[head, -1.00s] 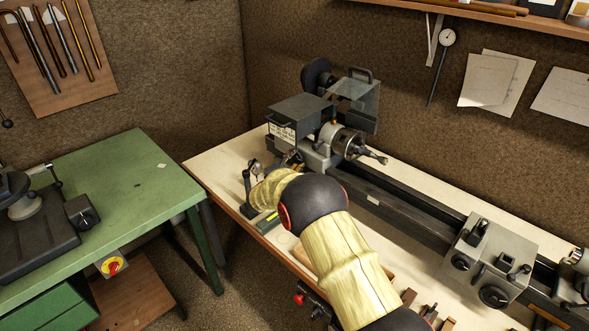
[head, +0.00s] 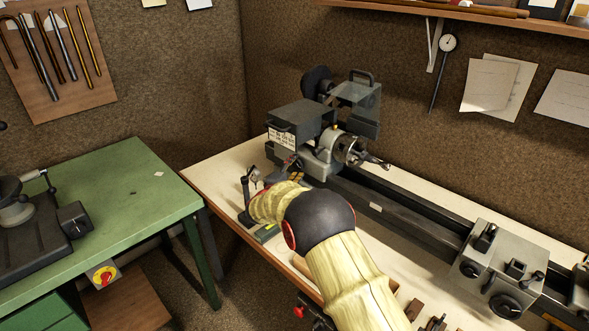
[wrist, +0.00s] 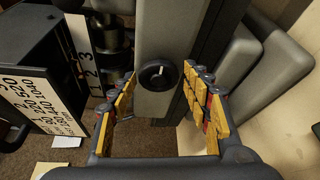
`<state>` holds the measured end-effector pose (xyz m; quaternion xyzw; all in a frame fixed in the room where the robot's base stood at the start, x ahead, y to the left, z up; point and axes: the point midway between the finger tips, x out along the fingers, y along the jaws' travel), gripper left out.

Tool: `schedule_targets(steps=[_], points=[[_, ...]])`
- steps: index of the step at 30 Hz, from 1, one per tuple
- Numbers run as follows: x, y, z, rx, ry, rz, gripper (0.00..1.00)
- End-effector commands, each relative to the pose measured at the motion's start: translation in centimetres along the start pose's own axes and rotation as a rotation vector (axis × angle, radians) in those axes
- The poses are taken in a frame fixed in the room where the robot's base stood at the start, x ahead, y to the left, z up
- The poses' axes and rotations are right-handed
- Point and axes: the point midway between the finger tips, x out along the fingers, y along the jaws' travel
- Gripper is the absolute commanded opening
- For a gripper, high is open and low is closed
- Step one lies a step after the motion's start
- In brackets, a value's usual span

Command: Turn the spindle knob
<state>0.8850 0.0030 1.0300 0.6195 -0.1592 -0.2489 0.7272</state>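The spindle knob (wrist: 156,75) is a small round black knob with a pale pointer mark, on a grey upright face of the lathe (head: 318,160). It shows in the wrist view, near the upper middle. My gripper (wrist: 159,78) is open, with one yellow-padded finger to the left of the knob and one to the right. The knob appears between the fingertips, with a visible gap on both sides. I cannot tell how far ahead of the tips it lies. In the head view my arm hides the knob and most of the gripper.
A black box with a number chart (wrist: 42,100) stands close to the left finger. Rounded grey housings (wrist: 270,75) lie to the right. In the head view, the lathe carriage (head: 500,265) is at right and a green bench (head: 115,195) at left.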

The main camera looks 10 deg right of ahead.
Motion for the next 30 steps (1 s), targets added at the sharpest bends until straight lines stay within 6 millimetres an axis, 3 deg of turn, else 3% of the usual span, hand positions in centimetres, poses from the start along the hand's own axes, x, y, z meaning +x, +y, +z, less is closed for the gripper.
schedule_targets(steps=[4,16,30], points=[[0.0,0.1,0.0,0.0,0.0,0.001,0.58],[-0.8,0.2,0.0,0.001,0.0,0.002,0.58],[-9.5,0.1,-0.1,0.0,0.002,0.002,0.58]])
